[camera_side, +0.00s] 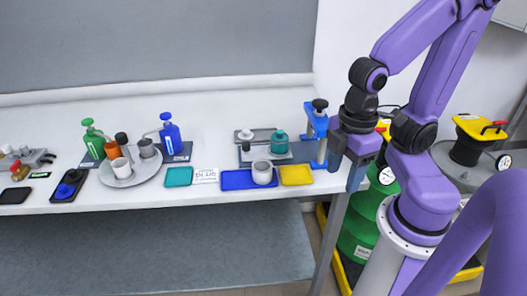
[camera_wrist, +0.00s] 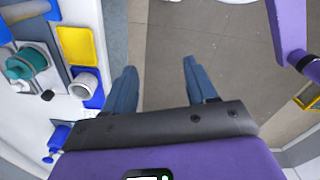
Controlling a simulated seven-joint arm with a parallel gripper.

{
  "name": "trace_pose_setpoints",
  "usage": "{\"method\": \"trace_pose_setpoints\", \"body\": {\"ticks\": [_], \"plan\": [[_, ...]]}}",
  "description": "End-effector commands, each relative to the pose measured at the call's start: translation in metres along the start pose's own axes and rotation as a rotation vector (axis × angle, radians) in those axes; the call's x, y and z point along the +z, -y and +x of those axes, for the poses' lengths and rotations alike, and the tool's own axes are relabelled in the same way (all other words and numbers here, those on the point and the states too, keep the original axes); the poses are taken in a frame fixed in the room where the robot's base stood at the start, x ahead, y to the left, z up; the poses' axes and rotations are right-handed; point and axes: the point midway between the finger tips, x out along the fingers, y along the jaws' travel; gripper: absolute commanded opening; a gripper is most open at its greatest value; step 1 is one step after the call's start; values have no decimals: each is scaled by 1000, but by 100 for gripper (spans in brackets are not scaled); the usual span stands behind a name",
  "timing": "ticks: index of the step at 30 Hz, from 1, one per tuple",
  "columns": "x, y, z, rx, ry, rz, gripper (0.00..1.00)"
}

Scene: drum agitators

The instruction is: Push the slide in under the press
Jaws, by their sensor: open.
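The press (camera_side: 317,133) is a blue frame with a black knob on top, at the right end of the bench. To its left lies a grey plate (camera_side: 303,152) carrying a teal round pot (camera_side: 279,143) and a white-knobbed part (camera_side: 245,134). The slide appears to belong to this assembly, but I cannot tell its exact outline. The teal pot also shows in the wrist view (camera_wrist: 25,64), at the left. My gripper (camera_side: 346,172) is open and empty, just right of the press near the bench's right edge. In the wrist view its fingers (camera_wrist: 160,82) are apart over the floor.
A blue tray (camera_side: 235,180) holds a white cup (camera_side: 262,172); a yellow tray (camera_side: 296,175) lies beside it, in front of the press. Pump bottles and a round tray (camera_side: 150,172) with cups stand further left. A green drum (camera_side: 362,225) stands right of the bench.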

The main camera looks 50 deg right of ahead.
Motion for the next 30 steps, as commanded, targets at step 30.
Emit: {"method": "trace_pose_setpoints", "body": {"ticks": [30], "plan": [[-106, -267, -60, 11, 26, 492, 52]]}}
